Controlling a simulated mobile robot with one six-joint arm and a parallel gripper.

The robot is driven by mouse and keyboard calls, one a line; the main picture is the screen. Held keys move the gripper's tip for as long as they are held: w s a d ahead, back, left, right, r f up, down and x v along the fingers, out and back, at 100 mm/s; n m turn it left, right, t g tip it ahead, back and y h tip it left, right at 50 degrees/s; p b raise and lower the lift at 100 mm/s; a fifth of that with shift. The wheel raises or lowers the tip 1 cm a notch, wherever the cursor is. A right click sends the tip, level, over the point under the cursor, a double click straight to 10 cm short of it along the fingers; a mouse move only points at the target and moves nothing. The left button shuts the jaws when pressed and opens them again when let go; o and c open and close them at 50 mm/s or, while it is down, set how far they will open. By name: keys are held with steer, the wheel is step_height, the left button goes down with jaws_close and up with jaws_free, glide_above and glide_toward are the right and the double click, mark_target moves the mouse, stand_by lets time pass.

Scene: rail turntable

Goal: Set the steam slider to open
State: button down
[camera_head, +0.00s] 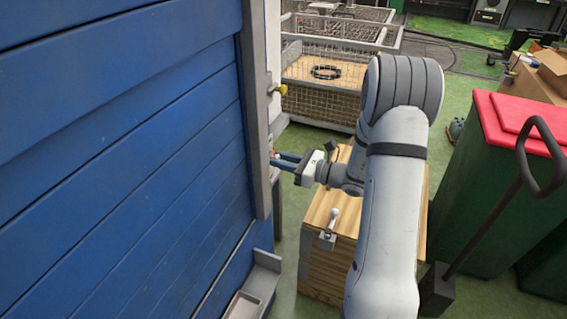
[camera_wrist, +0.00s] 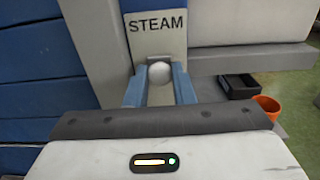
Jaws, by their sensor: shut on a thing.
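The steam slider shows in the wrist view as a pale round knob (camera_wrist: 159,73) just below a plate with the word STEAM (camera_wrist: 157,28). My gripper (camera_wrist: 159,86) has its two blue fingers on either side of this knob and is shut on it. In the head view my gripper (camera_head: 286,160) reaches left to the side of the blue wall, near its grey post. The knob is mostly hidden there. The slider's track and any open or closed marks cannot be made out, so its setting cannot be told.
A blue plank wall (camera_head: 120,150) with a grey post (camera_head: 254,120) fills the left. A yellow knob (camera_head: 278,89) sits above my gripper. A wooden box (camera_head: 318,225) stands below my arm, and a green bin with red lid (camera_head: 500,170) is at right.

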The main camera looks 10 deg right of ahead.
steer(key=c, duration=1.2)
jaws_free()
steer(key=b+v, duration=0.1)
steer(key=v, duration=0.6)
steer(key=shift+s+d, duration=0.25)
steer(key=shift+s, duration=0.05)
